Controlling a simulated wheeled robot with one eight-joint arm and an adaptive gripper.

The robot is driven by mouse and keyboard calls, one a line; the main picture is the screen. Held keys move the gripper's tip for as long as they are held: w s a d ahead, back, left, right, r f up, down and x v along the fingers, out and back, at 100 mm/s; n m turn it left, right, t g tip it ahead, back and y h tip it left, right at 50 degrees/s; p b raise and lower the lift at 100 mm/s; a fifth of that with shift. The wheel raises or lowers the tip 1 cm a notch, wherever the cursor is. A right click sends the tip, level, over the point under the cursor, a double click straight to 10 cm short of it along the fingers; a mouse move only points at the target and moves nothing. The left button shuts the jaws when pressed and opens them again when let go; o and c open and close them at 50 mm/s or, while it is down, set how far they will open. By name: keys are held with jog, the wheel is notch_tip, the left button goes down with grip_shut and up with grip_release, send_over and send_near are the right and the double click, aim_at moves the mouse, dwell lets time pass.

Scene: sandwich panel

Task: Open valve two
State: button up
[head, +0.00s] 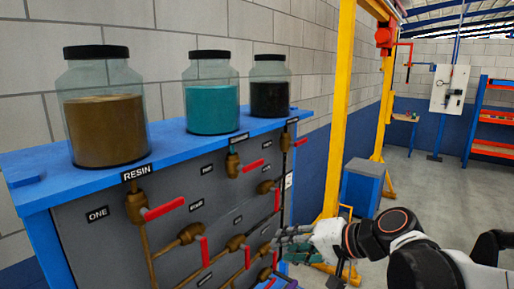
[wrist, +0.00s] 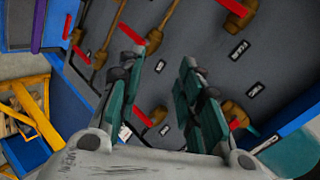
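The grey panel (head: 95,245) carries several brass valves with red handles. The valve below the teal jar, apparently valve two (head: 233,166), has its red handle (head: 253,165) pointing right, across the vertical pipe. The small label (head: 207,169) at its left is too small to read surely. In the wrist view this seems to be the valve at right (wrist: 233,111), partly behind a finger. My gripper (head: 286,244) is in front of the panel's lower right part. In the wrist view my gripper (wrist: 162,90) has its fingers apart with nothing between them.
Resin (head: 105,130), teal (head: 212,105) and black (head: 270,98) jars stand on the blue top. Valve one (head: 136,205) is at left. Other handles stick out lower down. A yellow frame (head: 338,110) and blue box (head: 363,188) stand right; open floor lies beyond.

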jog(key=w+r+m+t+y+p, duration=0.1)
jog(key=w+r+m+y+p, duration=0.15)
jog(key=w+r, duration=0.35)
jog(key=t+y+p, duration=0.2)
jog(key=y+p, duration=0.1)
jog(key=p, duration=0.1)
send_near(259, 164)
jog(key=shift+m, duration=0.45)
jog(key=x, duration=1)
jog(key=shift+w+a, duration=0.15)
jog(key=shift+w, duration=0.15)
grip_shut()
